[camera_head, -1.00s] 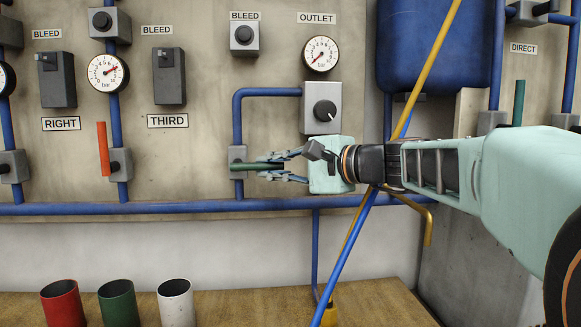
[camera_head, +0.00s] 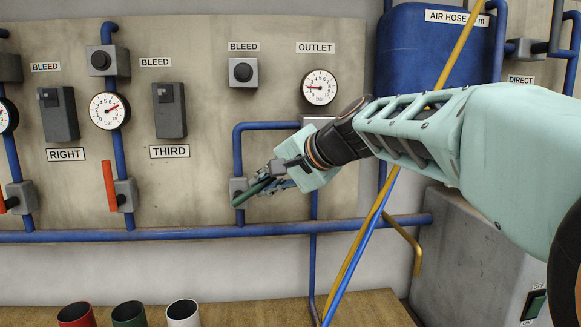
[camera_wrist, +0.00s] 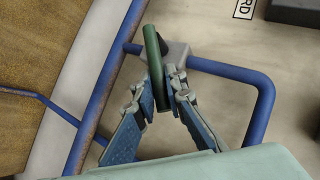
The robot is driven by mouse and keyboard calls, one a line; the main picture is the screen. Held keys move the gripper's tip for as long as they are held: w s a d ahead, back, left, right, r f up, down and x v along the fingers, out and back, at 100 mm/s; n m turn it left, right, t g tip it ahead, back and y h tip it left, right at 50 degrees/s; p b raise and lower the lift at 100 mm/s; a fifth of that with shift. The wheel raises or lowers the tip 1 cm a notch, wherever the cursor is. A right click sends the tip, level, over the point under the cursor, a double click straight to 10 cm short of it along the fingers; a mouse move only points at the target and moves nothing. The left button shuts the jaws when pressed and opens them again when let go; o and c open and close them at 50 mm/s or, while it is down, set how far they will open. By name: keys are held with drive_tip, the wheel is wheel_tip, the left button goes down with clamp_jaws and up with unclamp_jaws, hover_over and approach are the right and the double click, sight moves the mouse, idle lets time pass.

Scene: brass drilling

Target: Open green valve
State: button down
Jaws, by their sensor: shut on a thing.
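The green valve handle (camera_head: 248,195) sits on a grey valve body (camera_head: 238,187) on the blue pipe below the OUTLET gauge. In the head view the handle slants from lower left up to the right, where my gripper (camera_head: 268,184) holds it. In the wrist view the green handle (camera_wrist: 153,55) runs up between the two fingers of my gripper (camera_wrist: 157,88), and its far end stands past the fingertips. The fingers are shut on it. The grey valve body (camera_wrist: 172,52) shows just behind the handle. Part of the handle is hidden by the fingers.
A red handle (camera_head: 110,186) is on the pipe to the left. The OUTLET gauge (camera_head: 319,87) is above my wrist. A yellow and blue pole pair crosses close behind my arm. Red (camera_head: 76,315), green (camera_head: 129,314) and white (camera_head: 183,313) cups stand on the bench below.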

drive_tip(key=r+h+p, duration=0.1)
drive_tip(key=p, duration=0.2)
drive_tip(key=a+r+n+h+p, duration=0.1)
drive_tip(key=p, duration=0.2)
drive_tip(key=shift+s+a+r, duration=0.15)
drive_tip(key=shift+r, duration=0.1)
drive_tip(key=h+p, duration=0.1)
drive_tip(key=p, duration=0.1)
drive_tip(key=a+n+h+p, duration=0.1)
drive_tip(key=p, duration=0.2)
drive_tip(key=shift+s+a+r, duration=0.1)
drive_tip(key=shift+a+r, duration=0.05)
drive_tip(key=shift+r, duration=0.1)
drive_tip(key=shift+s+a+f+n+t+h, duration=0.15)
drive_tip(key=shift+a+n+t+h, duration=0.15)
drive_tip(key=shift+a+n+h, duration=0.7)
drive_tip(key=shift+s+a+n+t+h+b, duration=0.15)
drive_tip(key=shift+a+h+b, duration=0.15)
drive_tip(key=shift+h, duration=0.35)
drive_tip(key=shift+a+n+t+h+b, duration=0.2)
drive_tip(key=shift+h+b, duration=0.2)
drive_tip(key=shift+h, duration=0.25)
drive_tip(key=c, duration=2)
unclamp_jaws()
drive_tip(key=shift+o, duration=0.2)
drive_tip(key=shift+s+r, duration=0.1)
drive_tip(key=shift+r, duration=0.1)
drive_tip(key=v, duration=0.7)
